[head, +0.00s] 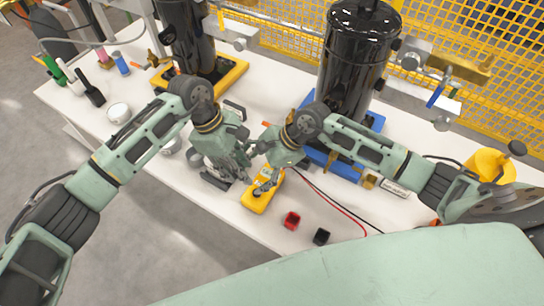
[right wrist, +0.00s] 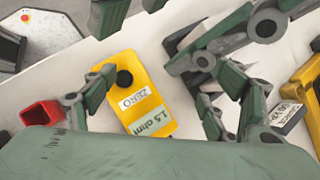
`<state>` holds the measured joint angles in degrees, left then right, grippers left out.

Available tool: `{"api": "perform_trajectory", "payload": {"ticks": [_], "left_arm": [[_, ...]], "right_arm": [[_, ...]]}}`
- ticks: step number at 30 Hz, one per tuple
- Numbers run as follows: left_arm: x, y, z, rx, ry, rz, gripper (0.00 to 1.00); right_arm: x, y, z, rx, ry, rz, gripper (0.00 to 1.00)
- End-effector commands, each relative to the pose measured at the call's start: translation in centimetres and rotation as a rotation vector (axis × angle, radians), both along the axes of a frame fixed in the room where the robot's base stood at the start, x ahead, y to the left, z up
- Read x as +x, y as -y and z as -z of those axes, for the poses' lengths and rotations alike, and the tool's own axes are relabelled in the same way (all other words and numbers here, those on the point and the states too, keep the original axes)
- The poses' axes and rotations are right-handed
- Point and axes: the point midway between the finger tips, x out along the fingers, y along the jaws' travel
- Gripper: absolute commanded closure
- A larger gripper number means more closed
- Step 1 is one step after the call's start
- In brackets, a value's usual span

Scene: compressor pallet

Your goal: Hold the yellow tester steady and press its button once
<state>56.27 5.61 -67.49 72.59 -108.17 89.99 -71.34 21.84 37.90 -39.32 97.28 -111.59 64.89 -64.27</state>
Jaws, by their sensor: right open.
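The yellow tester (head: 257,201) lies on the white table near its front edge. In the right wrist view the tester (right wrist: 148,106) shows a round black button (right wrist: 124,77), a "ZERO" label and a "1.5 ohm" label. My right gripper (head: 268,180) is open above the tester. In the right wrist view its fingers (right wrist: 158,100) are spread to either side of the tester, and contact cannot be told. My left gripper (head: 230,172) is just left of the tester, with its fingers apart and apparently empty. The arms partly hide the tester in the head view.
A red cup (head: 291,221) and a black cup (head: 321,237) stand right of the tester. Red and black leads run nearby. A black compressor (head: 358,55) on a blue base stands behind; another (head: 187,35) is on a yellow base. Bottles and a white jar (head: 119,113) stand left.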

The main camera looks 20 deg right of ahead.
Motion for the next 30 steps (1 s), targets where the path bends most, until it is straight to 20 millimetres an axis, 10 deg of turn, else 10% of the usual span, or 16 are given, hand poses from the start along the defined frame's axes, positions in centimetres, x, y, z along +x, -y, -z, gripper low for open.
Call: {"api": "perform_trajectory", "payload": {"ticks": [4,20,30], "left_arm": [[0.0,0.0,0.0,0.000,0.000,0.000,0.69],[0.0,0.0,0.0,0.000,0.000,0.000,0.69],[0.0,0.0,0.0,0.000,0.000,0.000,0.69]], "right_arm": [[2.9,0.3,-1.1,-0.168,0.057,-0.026,0.22],[1.5,5.8,-0.9,-0.635,0.046,-0.569,0.22],[1.4,5.9,3.3,-0.641,0.039,-0.578,0.22]]}}
